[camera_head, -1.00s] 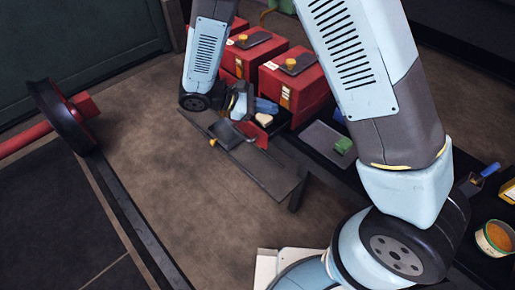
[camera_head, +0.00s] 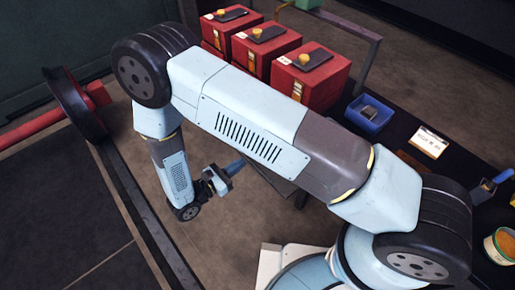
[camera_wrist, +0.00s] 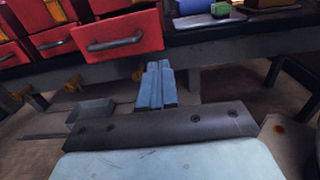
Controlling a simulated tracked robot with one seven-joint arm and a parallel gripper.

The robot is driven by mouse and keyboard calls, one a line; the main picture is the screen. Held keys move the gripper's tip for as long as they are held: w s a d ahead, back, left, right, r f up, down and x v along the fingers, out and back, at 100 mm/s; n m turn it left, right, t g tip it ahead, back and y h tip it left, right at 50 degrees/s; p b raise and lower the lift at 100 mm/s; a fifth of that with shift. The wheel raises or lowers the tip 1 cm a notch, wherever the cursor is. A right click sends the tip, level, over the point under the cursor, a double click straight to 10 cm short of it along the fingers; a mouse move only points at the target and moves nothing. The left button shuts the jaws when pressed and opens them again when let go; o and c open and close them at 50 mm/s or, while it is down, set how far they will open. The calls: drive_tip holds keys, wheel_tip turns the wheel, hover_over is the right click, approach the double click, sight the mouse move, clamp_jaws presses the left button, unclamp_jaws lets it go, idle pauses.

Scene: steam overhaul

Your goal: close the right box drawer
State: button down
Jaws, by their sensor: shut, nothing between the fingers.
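Three red boxes stand in a row at the top of the head view; the right box (camera_head: 310,76) is the nearest, and my arm hides its lower front. In the wrist view, the right drawer front (camera_wrist: 118,35), red with a grey bar handle, shows at the upper left and appears to stand out further than the drawer fronts to its left. My gripper (camera_wrist: 156,66) has its blue fingers together with nothing between them. They point towards the bench, below and right of that drawer, apart from it. The gripper (camera_head: 228,168) also shows in the head view, over open floor.
A dark bench carries a blue tray (camera_head: 369,114), a white card (camera_head: 429,141) and a tub (camera_head: 500,245). In the wrist view, a green object (camera_wrist: 220,10) lies near the bench edge, and a grey tray (camera_wrist: 92,112) is low at left. Bench legs stand below.

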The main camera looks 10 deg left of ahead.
drive_tip(key=x, duration=1.3)
drive_tip(key=shift+w+d, duration=0.25)
